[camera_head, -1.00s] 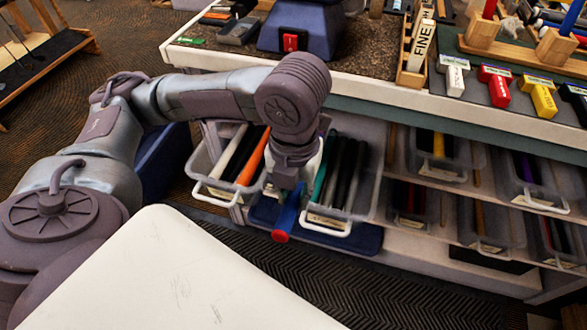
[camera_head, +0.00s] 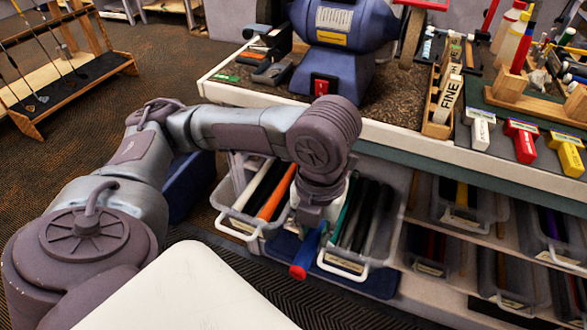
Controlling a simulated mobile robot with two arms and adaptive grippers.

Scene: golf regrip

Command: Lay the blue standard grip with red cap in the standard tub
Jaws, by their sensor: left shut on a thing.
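My left gripper (camera_head: 316,222) points down and is shut on the blue grip (camera_head: 309,247), whose red cap (camera_head: 298,272) is at the lower, near end. The grip slants toward me at the front, between two clear pull-out tubs. The left tub (camera_head: 240,222) holds black, orange and white grips. The right tub (camera_head: 345,262) holds a teal grip and several black ones. The labels on the tubs are too small to read, so I cannot tell which is the standard tub. The gripper's fingers are mostly hidden by my wrist. My right gripper is not in view.
More clear tubs with grips (camera_head: 462,208) sit on shelves at the right. The workbench (camera_head: 430,145) above carries a blue grinder (camera_head: 335,50), a FINE block (camera_head: 448,98) and coloured blocks (camera_head: 522,138). A blue bin (camera_head: 192,183) stands behind my left arm.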

